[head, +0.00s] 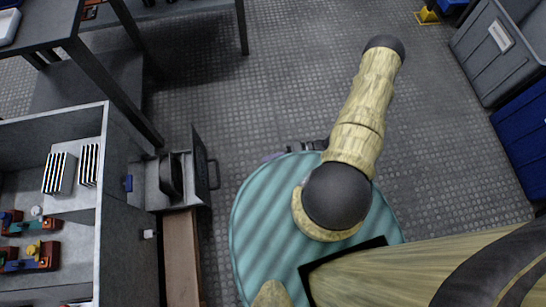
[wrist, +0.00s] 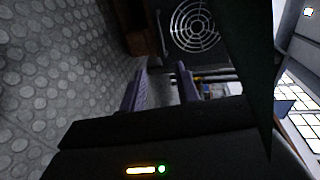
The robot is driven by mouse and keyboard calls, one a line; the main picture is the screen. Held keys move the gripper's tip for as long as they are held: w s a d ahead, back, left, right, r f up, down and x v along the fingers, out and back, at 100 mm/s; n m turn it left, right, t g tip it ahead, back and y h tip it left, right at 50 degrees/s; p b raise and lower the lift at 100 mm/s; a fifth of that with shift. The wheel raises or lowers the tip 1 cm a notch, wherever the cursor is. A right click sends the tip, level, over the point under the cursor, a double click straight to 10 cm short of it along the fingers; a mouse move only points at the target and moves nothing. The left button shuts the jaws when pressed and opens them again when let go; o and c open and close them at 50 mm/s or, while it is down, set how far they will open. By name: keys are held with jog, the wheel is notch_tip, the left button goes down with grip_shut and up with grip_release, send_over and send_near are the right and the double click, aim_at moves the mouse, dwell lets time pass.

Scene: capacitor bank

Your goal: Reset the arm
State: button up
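My arm (head: 360,125) is bent over my round teal base in the head view, with its elbow end reaching up and to the right. My gripper (wrist: 162,86) shows in the wrist view as two purple-grey fingers standing apart, with nothing between them. In the head view only a small dark and purple part of the gripper (head: 272,156) shows at the base's upper edge; the arm hides the rest.
A grey cabinet (head: 125,195) with an open metal door (head: 202,165) stands close on the left. A round fan grille (wrist: 193,25) faces the wrist camera. Grey bins (head: 498,50) and a blue bin (head: 525,135) stand at right. Textured floor (head: 260,90) is clear between.

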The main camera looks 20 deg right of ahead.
dwell(0.6)
jog(key=w+d+r+n+h+p, duration=0.3)
jog(key=w+d+r+h+p, duration=0.2)
jog(key=w+d+r+h, duration=0.55)
jog(key=w+d+r+t+h+p, duration=0.1)
jog(key=w+r+h+p, duration=0.4)
jog(key=r, duration=0.7)
jog(key=s+a+r+p, duration=0.3)
jog(key=r, duration=0.6)
jog(key=s+a+r+m+p, duration=0.1)
jog(key=s+a+r+p, duration=0.15)
jog(key=r, duration=0.65)
jog(key=s+a+r+p, duration=0.2)
jog(key=s+r, duration=0.2)
jog(key=r, duration=0.5)
notch_tip(320, 180, up, 36)
jog(key=p, duration=3.6)
jog(key=shift+g, duration=0.4)
